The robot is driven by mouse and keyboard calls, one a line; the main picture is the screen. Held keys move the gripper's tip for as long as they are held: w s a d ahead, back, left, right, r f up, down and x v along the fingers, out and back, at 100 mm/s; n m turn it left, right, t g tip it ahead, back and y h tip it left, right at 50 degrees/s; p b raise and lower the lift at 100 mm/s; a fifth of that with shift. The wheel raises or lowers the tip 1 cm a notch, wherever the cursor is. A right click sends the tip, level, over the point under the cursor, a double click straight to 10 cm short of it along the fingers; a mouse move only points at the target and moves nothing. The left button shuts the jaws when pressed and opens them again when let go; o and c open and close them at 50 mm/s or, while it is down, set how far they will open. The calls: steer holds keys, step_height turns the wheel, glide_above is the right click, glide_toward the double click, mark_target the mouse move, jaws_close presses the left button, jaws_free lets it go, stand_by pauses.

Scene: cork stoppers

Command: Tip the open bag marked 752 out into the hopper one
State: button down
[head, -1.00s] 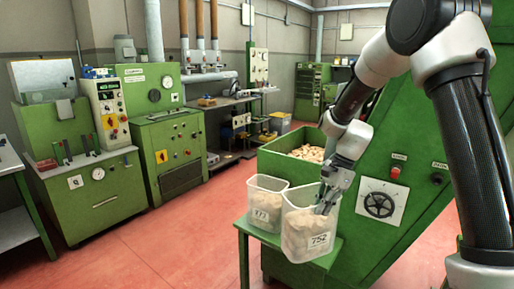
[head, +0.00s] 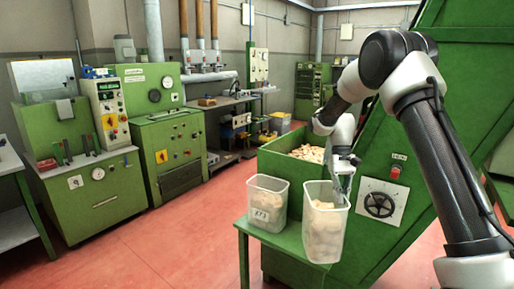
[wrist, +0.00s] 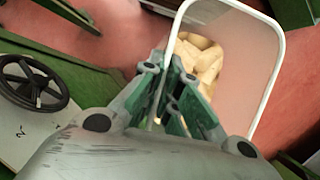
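The bag marked 752 (head: 325,229) is an open, translucent tub with pale corks low inside. It is upright at the right end of the green stand; its label is turned out of sight. It also shows in the wrist view (wrist: 232,40), its mouth open toward the camera. My gripper (head: 342,185) is at its back right rim. In the wrist view my gripper (wrist: 172,85) has its fingers closed together on the near wall. Whether the tub's base touches the stand is unclear. The green hopper (head: 284,166), holding corks, stands just behind; no number is readable on it.
A second translucent tub (head: 267,205) with corks stands close on the left of the green stand (head: 255,231). A green machine with a black handwheel (head: 379,205) is at right. Green machines line the left wall. The red floor at centre left is clear.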

steer(key=shift+w+d+f, duration=0.1)
steer(key=shift+d+f, duration=0.15)
steer(key=shift+f, duration=0.4)
steer(key=shift+d+f, duration=0.25)
steer(key=shift+f, duration=0.45)
